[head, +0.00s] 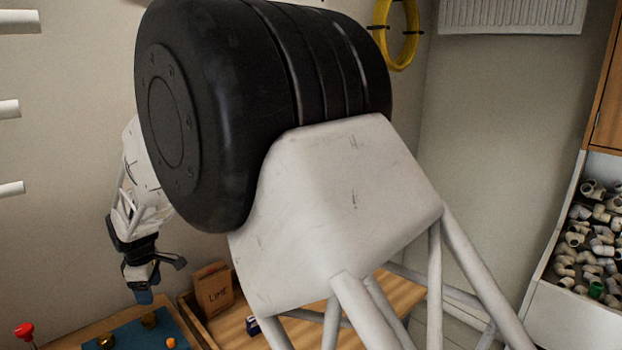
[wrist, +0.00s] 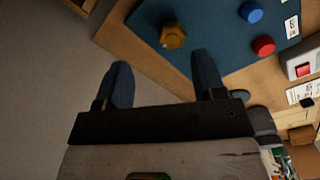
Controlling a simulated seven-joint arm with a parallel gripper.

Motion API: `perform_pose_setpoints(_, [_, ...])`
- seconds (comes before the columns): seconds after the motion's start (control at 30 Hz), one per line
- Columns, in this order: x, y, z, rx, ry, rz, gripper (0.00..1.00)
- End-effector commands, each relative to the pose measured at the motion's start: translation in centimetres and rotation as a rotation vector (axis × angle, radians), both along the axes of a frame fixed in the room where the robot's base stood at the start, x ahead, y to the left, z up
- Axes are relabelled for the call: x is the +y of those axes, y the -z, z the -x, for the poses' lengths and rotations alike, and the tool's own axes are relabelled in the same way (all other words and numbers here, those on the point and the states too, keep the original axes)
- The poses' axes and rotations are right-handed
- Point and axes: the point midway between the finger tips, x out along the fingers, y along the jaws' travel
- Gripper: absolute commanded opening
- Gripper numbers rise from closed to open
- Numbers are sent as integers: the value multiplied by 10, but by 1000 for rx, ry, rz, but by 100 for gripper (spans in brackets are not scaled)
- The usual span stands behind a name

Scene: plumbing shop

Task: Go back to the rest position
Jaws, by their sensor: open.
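My gripper (wrist: 164,86) is open and empty in the wrist view, its two blue fingers spread apart. It hangs over the edge of a wooden bench (wrist: 140,58), with floor below the left finger. In the head view my gripper (head: 143,297) points down at the lower left, above and near the blue mat (head: 135,336). My own arm's large black joint and white link fill the middle of the head view and hide much of the bench.
A brass fitting (wrist: 173,36), a blue knob (wrist: 251,12) and a red knob (wrist: 263,46) are on the mat. A brown paper bag (head: 213,288) stands right of my gripper. A bin of pipe fittings (head: 590,240) is at the far right. A yellow coil (head: 398,50) hangs on the wall.

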Motion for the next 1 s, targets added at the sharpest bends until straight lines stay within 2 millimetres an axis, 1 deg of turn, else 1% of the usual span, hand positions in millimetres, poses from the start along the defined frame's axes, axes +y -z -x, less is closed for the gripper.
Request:
perform_pose_setpoints(0.03, [-11, -3, -8, -10, 25, -5, 63])
perform_pose_setpoints(0.17, [-43, -12, -29, -46, 104, -23, 63])
perform_pose_setpoints(0.23, [-64, -18, -40, -65, 153, -33, 63])
perform_pose_setpoints(0.3, [-86, -25, -48, -81, 203, -43, 63])
perform_pose_setpoints(0.37, [-105, -33, -53, -93, 246, -50, 63])
perform_pose_setpoints(0.43, [-129, -44, -56, -103, 298, -59, 63])
perform_pose_setpoints(0.57, [-173, -64, -55, -110, 393, -69, 63])
perform_pose_setpoints(0.67, [-207, -80, -49, -113, 468, -76, 63])
perform_pose_setpoints(0.8, [-256, -101, -37, -115, 574, -86, 63])
perform_pose_setpoints(0.87, [-277, -109, -31, -116, 621, -89, 63])
perform_pose_setpoints(1.0, [-324, -127, -13, -117, 730, -100, 63])
